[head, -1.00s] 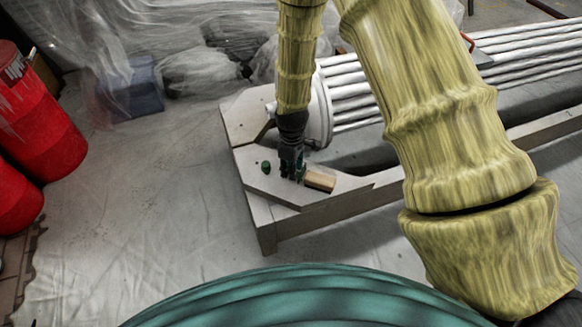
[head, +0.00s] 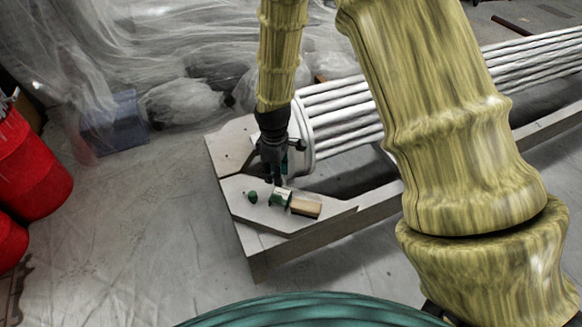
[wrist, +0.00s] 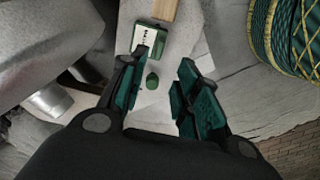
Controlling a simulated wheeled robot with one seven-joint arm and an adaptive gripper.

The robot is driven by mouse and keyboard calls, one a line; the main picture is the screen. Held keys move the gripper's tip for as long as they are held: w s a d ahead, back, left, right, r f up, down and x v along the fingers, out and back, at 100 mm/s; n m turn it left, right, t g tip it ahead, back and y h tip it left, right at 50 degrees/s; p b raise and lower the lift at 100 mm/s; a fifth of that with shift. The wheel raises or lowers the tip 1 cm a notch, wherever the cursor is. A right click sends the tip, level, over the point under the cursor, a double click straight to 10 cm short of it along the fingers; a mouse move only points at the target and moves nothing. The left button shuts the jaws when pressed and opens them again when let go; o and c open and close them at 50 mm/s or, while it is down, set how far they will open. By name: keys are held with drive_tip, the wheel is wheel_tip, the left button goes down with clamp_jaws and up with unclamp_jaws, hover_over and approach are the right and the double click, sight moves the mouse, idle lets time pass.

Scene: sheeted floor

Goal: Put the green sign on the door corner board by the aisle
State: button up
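The green sign (head: 281,197), a small green block with a white lettered face, rests on the pale near corner board (head: 250,216). It sits between a green knob-like piece (head: 252,196) and a wooden block (head: 305,208). In the wrist view the sign (wrist: 150,38) lies beyond my left finger, its lower edge close to the fingertip. My gripper (head: 275,178) is above and slightly behind the sign. The wrist view shows its fingers (wrist: 165,68) spread with nothing between them but the green piece (wrist: 152,80) farther below.
A second corner board (head: 228,148) lies behind. A fluted white column (head: 345,110) lies beside the boards. Red barrels (head: 30,170) stand at left; a blue bin (head: 115,125) sits under plastic sheeting. The sheeted floor (head: 150,230) left of the boards is open.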

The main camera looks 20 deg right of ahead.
drive_tip(key=s+d+f+m, duration=0.2)
drive_tip(key=s+f+m, duration=0.2)
drive_tip(key=s+f, duration=0.9)
drive_tip(key=s+f+m, duration=0.3)
drive_tip(key=s, duration=0.7)
drive_tip(key=s+d+f+m, duration=0.1)
drive_tip(key=s+f+m, duration=0.2)
drive_tip(key=s, duration=0.7)
drive_tip(key=shift+d+f, duration=0.2)
drive_tip(key=shift+f, duration=0.55)
drive_tip(key=shift+s, duration=0.1)
